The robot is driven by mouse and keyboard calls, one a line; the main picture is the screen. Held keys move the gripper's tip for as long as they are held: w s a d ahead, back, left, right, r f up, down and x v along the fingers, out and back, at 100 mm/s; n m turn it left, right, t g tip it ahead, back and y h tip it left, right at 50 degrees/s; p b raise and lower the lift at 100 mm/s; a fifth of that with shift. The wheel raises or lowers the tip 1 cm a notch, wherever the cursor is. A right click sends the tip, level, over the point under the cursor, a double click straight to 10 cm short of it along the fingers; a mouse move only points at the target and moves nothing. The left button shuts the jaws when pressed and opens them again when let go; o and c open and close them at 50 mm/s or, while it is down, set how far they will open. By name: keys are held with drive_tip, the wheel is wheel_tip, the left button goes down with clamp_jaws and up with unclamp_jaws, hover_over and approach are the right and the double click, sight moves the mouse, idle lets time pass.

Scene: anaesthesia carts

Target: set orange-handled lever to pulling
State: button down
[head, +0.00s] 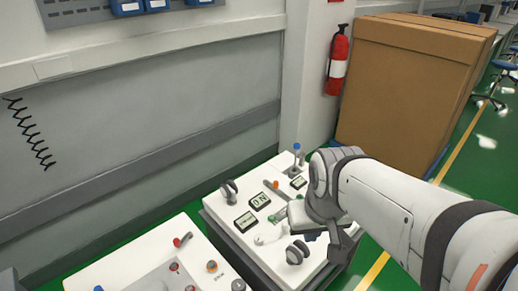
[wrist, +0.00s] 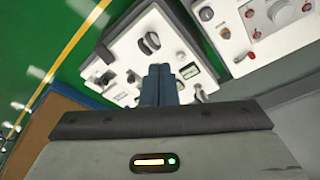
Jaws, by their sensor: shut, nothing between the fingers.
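The orange-handled lever (head: 276,185) is on the white top of the right-hand cart (head: 222,207) in the head view. Its orange tip shows at the end of a grey bar or slot that runs down to the right. The arm's end partly covers that part of the panel. My gripper (wrist: 160,70) is shut and empty, its dark blue fingers together over the same panel in the wrist view. In the head view it is over the right part of the cart, right of and nearer than the orange tip. I cannot make out the orange tip in the wrist view.
The panel also carries a blue-topped lever (head: 297,148), small displays (head: 260,201) and dark knobs (head: 229,191). A second cart with a red-handled lever (head: 182,240) stands at left. Behind are a wall, a fire extinguisher (head: 338,62) and a large brown box (head: 405,85).

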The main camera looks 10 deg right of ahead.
drive_tip(key=w+f+n+t+b, duration=0.1)
drive_tip(key=w+f+n+b, duration=0.2)
drive_tip(key=w+f, duration=0.6)
drive_tip(key=w+a+f+n+t+b, duration=0.1)
drive_tip(key=w+f+b, duration=0.4)
drive_tip(key=w, duration=1.2)
drive_tip(key=w+f+n+t+b, duration=0.2)
drive_tip(key=w+f+n+b, duration=0.2)
drive_tip(key=w+f, duration=0.9)
drive_tip(key=shift+w+a+n+t+b, duration=0.15)
drive_tip(key=shift+w+n+t+b, duration=0.2)
drive_tip(key=shift+w, duration=0.25)
drive_tip(key=b+x, duration=0.1)
drive_tip(key=x, duration=0.9)
drive_tip(key=shift+w+f+b, duration=0.2)
drive_tip(key=shift+f+b, duration=0.1)
drive_tip(key=shift+w+d+r+p, duration=0.35)
drive_tip(key=shift+d+p, duration=0.05)
drive_tip(key=shift+p, duration=0.05)
drive_tip(key=shift+w+d, duration=0.95)
drive_tip(key=shift+w, duration=0.15)
drive_tip(key=shift+d+f+b, duration=0.15)
drive_tip(key=shift+b, duration=0.2)
